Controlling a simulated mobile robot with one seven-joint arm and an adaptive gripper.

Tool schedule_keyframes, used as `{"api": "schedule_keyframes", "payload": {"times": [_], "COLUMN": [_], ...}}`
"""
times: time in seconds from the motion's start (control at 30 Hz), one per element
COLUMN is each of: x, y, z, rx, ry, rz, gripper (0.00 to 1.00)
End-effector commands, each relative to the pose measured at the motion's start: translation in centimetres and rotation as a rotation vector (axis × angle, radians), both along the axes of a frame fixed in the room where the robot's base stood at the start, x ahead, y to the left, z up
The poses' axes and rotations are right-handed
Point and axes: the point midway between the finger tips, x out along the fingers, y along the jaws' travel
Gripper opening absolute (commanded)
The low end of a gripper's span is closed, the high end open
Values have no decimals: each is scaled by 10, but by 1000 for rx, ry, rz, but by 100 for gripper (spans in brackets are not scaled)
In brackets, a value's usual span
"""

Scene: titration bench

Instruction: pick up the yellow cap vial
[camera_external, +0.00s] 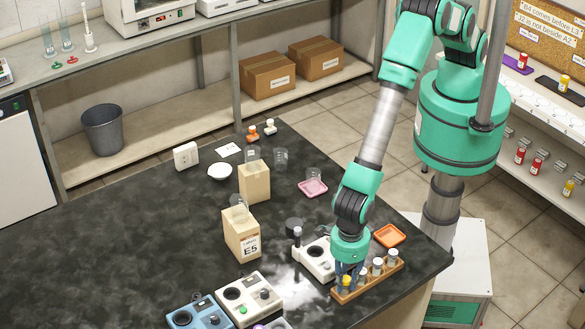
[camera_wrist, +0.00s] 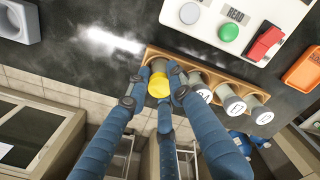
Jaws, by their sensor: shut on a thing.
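The yellow cap vial (camera_wrist: 159,85) sits at the left end of the wooden rack (camera_wrist: 214,75) in the wrist view. It also shows at the rack's near end in the external view (camera_external: 346,282). My gripper (camera_wrist: 160,82) has its blue fingers around the yellow cap and is shut on it. In the external view my gripper (camera_external: 347,268) points down at that end of the rack.
Several grey-white capped vials (camera_external: 377,266) stand in the rack beside it. A white stirrer device (camera_external: 315,259) stands close to the rack's left. An orange tray (camera_external: 389,235) lies behind the rack. The rack is near the black bench's front right edge.

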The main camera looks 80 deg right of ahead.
Motion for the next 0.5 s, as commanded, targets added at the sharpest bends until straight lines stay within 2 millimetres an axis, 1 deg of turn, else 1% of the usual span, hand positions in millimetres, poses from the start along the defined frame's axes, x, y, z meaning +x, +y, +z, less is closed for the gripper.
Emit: {"api": "schedule_keyframes", "payload": {"times": [0.27,0.5], "x": [0,0], "y": [0,0], "z": [30,64], "rx": [1,1], "ry": [-1,-1], "rz": [0,0], "gripper": [0,0]}}
